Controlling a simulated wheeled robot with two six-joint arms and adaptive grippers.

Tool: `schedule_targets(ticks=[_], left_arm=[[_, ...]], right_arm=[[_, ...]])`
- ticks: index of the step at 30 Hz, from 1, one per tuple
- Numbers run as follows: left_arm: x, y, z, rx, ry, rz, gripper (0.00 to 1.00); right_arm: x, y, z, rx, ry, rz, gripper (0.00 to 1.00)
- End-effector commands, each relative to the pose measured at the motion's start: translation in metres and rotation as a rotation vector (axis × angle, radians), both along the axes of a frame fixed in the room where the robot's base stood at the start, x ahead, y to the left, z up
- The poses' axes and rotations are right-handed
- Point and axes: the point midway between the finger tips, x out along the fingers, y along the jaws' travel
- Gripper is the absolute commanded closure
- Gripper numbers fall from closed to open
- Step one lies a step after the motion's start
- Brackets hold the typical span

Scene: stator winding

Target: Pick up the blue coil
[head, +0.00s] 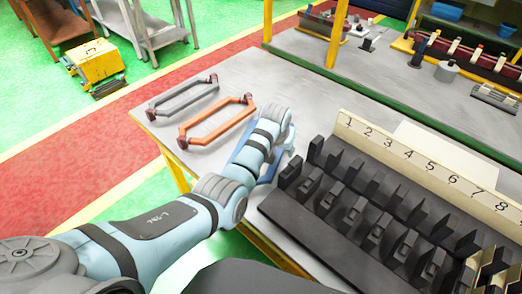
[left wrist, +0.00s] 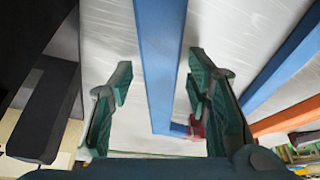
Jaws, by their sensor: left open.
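The blue coil lies on the grey table and is mostly hidden behind my left wrist in the head view (head: 240,146). In the left wrist view, one long blue coil side (left wrist: 160,60) runs between the spread fingers of my left gripper (left wrist: 158,78). The gripper is open, with a gap visible on both sides of that bar. The other long side of the coil lies to the right, outside the fingers. A dark red end piece shows near the right finger. In the head view the fingers are hidden by the wrist. My right gripper is not in view.
An orange coil (head: 188,131) and a grey coil (head: 155,106) lie left of the blue one. A black slotted stator block (head: 300,218) with a numbered cream strip (head: 408,152) stands close on the right. Bare table (head: 290,75) lies farther back.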

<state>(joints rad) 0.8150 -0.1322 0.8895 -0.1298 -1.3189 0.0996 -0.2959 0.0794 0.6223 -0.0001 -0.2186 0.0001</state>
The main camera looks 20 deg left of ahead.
Motion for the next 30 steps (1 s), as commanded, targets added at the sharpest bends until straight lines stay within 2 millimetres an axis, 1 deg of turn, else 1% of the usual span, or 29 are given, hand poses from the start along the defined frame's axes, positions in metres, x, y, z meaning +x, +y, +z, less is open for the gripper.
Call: schedule_targets(ticks=[5, 8, 12, 13, 14, 27, 30], left_arm=[[0.0008, 0.0001, 0.001, 0.0, -0.002, 0.0, 0.56], [0.0006, 0.0002, 0.0011, 0.0, -0.002, 0.0, 0.7], [0.0005, 0.0004, 0.0012, 0.0, -0.001, 0.0, 0.93], [0.0005, 0.0004, 0.0013, 0.0, -0.001, 0.001, 0.97], [0.0004, 0.0005, 0.0013, 0.0, -0.001, 0.001, 1.0], [0.0007, 0.0007, 0.0018, 0.0, -0.002, 0.0, 1.0], [0.0009, 0.0007, 0.0052, 0.0, -0.003, 0.0, 1.0]], right_arm=[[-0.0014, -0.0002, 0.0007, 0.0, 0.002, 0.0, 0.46], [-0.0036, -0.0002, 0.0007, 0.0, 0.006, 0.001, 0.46], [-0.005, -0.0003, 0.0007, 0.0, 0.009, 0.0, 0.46], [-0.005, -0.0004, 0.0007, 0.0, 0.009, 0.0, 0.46], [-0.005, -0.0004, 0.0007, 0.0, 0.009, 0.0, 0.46], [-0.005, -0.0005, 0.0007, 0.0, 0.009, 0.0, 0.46], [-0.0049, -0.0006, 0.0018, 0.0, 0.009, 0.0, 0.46]])
